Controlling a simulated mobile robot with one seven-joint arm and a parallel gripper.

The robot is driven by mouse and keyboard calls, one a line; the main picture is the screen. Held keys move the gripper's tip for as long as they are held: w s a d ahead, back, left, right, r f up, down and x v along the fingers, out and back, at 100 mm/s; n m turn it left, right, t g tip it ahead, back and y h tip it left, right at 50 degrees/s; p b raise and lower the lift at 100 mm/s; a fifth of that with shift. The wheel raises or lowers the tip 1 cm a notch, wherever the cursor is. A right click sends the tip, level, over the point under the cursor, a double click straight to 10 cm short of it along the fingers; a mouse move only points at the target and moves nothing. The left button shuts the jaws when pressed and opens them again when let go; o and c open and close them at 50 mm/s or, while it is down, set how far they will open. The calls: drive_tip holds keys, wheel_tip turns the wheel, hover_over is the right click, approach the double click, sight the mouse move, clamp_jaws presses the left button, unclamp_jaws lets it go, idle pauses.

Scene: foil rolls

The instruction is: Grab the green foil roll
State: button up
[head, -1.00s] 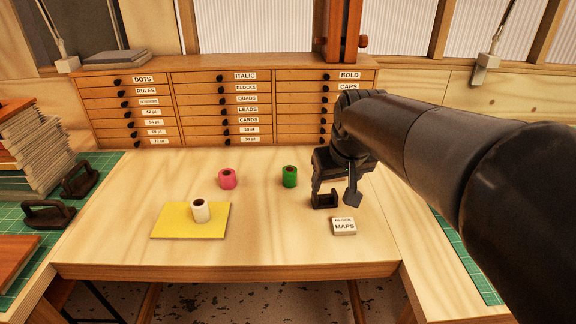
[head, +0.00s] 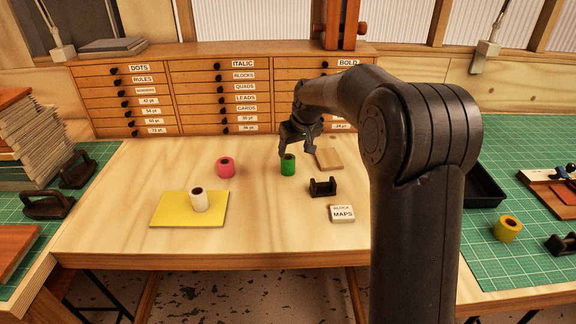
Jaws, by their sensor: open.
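The green foil roll (head: 288,166) stands upright on the wooden table in the head view, right of the pink roll. My gripper (head: 296,149) is open just above and behind the roll, close to its top. One finger overlaps the roll's upper edge in the picture. I cannot tell whether it touches the roll.
A pink roll (head: 225,167) stands to the left, and a white roll (head: 199,199) on a yellow sheet (head: 168,210). A black holder (head: 322,187), a MAPS block (head: 342,213) and a wooden block (head: 329,158) lie to the right. Drawers (head: 170,98) stand behind.

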sight(288, 163)
drive_tip(key=x, duration=1)
drive_tip(key=shift+w+a+r, duration=0.15)
drive_tip(key=shift+a, duration=0.1)
drive_tip(key=c, duration=1.1)
